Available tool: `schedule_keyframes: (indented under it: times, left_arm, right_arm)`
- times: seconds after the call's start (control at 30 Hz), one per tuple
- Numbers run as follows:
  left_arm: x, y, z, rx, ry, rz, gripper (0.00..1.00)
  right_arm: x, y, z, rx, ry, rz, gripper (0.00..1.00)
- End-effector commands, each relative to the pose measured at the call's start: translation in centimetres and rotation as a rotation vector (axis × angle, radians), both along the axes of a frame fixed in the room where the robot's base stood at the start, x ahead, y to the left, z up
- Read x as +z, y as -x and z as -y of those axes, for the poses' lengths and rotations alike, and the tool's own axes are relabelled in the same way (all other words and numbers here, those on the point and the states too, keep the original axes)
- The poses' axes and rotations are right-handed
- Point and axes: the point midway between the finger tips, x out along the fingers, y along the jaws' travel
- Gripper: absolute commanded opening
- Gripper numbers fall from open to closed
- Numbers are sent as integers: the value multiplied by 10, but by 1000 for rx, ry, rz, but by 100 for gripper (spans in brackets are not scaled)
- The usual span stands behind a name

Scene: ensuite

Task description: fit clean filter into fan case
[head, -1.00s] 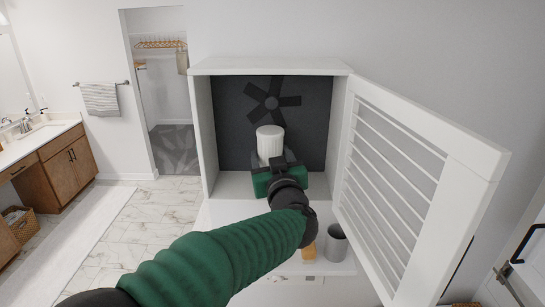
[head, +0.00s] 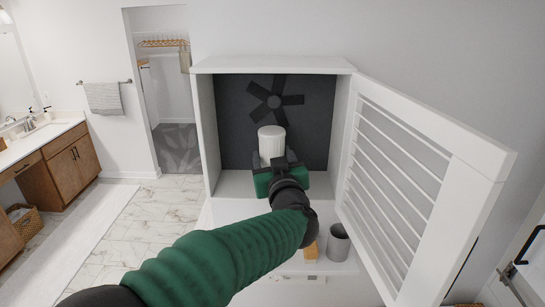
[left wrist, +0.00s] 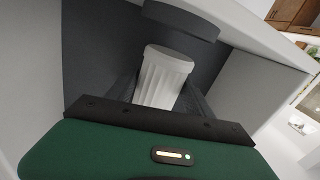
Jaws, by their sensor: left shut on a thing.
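The clean filter is a white ribbed cylinder with a smooth cap (head: 272,142); it also shows in the left wrist view (left wrist: 164,78). My left gripper (head: 275,161) is shut on its lower part and holds it upright inside the fan case, in front of the dark back wall. The fan case (head: 272,66) is a white open-fronted box with a dark fan (head: 275,102) at its back. In the left wrist view a dark round part (left wrist: 182,18) lies beyond the filter's cap, with a gap visible between them. My right gripper is not in view.
The case's white slatted door (head: 478,160) stands open on the right. Below the case, a grey cylinder (head: 339,243) and a small orange-yellow object (head: 311,250) stand on a white surface. A vanity (head: 72,160) is far left.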

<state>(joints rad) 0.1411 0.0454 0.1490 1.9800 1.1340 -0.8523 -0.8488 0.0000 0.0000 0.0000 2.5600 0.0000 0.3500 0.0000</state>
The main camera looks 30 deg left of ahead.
Motion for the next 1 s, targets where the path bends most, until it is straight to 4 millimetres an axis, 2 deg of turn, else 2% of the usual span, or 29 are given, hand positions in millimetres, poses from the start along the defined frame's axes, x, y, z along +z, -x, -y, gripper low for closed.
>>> schedule_keyframes:
  times: [1.0]
  left_arm:
    - [-21,0,0,0,0,0,0]
  right_arm:
    - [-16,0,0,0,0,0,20]
